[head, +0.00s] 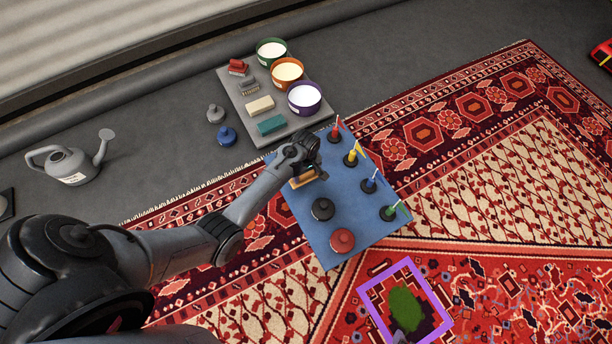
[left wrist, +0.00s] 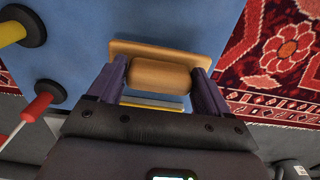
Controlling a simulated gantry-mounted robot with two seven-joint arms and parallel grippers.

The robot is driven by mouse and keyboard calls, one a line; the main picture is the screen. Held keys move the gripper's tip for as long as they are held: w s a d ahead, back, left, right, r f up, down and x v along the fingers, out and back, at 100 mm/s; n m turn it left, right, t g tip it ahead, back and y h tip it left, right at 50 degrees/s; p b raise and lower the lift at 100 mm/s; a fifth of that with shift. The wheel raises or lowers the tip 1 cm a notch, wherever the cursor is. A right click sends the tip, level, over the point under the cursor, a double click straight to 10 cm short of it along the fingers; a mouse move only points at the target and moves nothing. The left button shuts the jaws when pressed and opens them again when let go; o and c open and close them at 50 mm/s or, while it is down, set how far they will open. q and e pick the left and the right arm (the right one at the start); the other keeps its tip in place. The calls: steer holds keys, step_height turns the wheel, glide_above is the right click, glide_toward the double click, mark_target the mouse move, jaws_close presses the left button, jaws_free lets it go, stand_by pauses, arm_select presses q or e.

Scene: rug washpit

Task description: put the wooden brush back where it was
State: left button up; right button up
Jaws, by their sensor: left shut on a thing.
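The wooden brush (head: 303,180) is at the blue mat's (head: 322,245) left side in the head view. My left gripper (head: 312,176) is shut on it. In the left wrist view the brush (left wrist: 160,75) shows a tan block with a raised grip between the two purple fingers of the left gripper (left wrist: 160,88). It is over the blue mat (left wrist: 80,25); whether it touches the mat is hard to tell.
A grey board (head: 240,100) with brushes, blocks and three buckets stands behind. A purple frame (head: 365,300) lies on the rug.

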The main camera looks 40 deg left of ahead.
arm_select(q)
steer(key=shift+f+b, duration=0.3)
steer(key=shift+f, duration=0.6)
arm_select(e)
steer(key=shift+f, duration=0.7)
arm_select(q)
steer(key=shift+r, duration=0.1)
arm_select(e)
steer(key=shift+a, duration=0.1)
arm_select(q)
steer(key=o, duration=0.9)
steer(key=shift+o, duration=0.2)
